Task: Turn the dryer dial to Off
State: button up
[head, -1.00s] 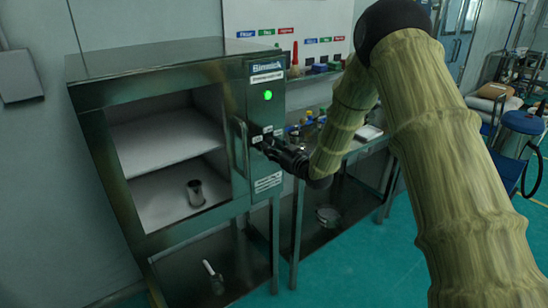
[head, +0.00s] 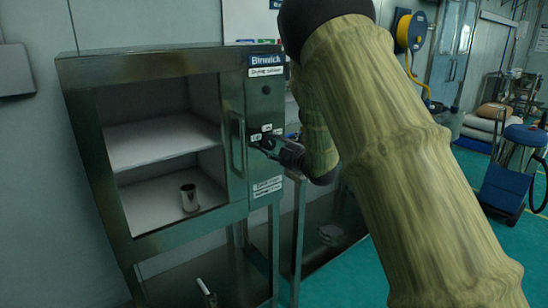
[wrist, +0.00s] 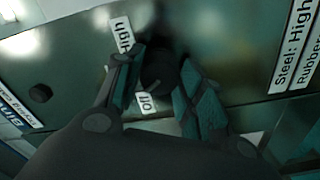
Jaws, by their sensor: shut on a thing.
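The dryer is a steel cabinet (head: 150,68) at the left of the head view, with a control panel on its right side. Its dial (wrist: 158,72) is dark and round, and shows between my fingers in the wrist view. A small pale mark on the dial points toward the Off label (wrist: 146,101). The High label (wrist: 122,34) is on the other side. My gripper (wrist: 162,75) is shut on the dial, one finger on each side. In the head view my gripper (head: 266,143) is at the panel and hides the dial. The indicator lamp (head: 266,90) is dark.
A steel cup (head: 190,198) stands inside the open-fronted cabinet. A vertical handle (head: 238,147) is just left of the panel. A blue wheeled vessel (head: 515,165) stands at the far right. My arm hides much of the table right of the dryer.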

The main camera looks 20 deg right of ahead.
jog(key=n+b, duration=0.3)
jog(key=shift+f, duration=0.2)
jog(key=shift+r+n+b, duration=0.15)
jog(key=shift+n+b, duration=1.15)
jog(key=shift+b, duration=0.05)
jog(key=shift+r, duration=0.1)
jog(key=o, duration=1)
jog(key=shift+s+d, duration=0.1)
jog(key=v, duration=1.1)
jog(key=shift+s+d, duration=0.15)
jog(key=shift+s, duration=0.25)
